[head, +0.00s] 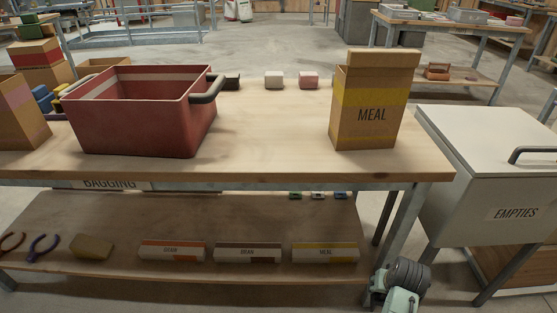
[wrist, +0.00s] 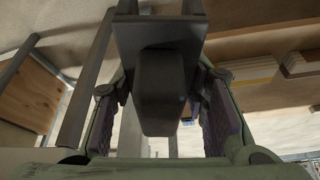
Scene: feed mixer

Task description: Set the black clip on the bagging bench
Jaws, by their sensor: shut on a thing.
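In the wrist view my gripper (wrist: 165,115) is shut on a dark, blocky thing, which I take to be the black clip (wrist: 160,80). The dark thing sits between the two finger pads and hides much of the view between them. The bagging bench (head: 270,135) has a pale wooden top and fills the middle of the head view. My green and dark grey arm end shows low at the bench's right front leg, below the top. The held thing cannot be made out there.
A red crate (head: 140,125) stands left on the bench, a MEAL bag (head: 372,105) right. White (head: 274,81) and pink (head: 309,81) blocks line the back edge. The front middle top is clear. The EMPTIES bin (head: 490,165) stands close right. The lower shelf (head: 200,215) holds labelled boxes.

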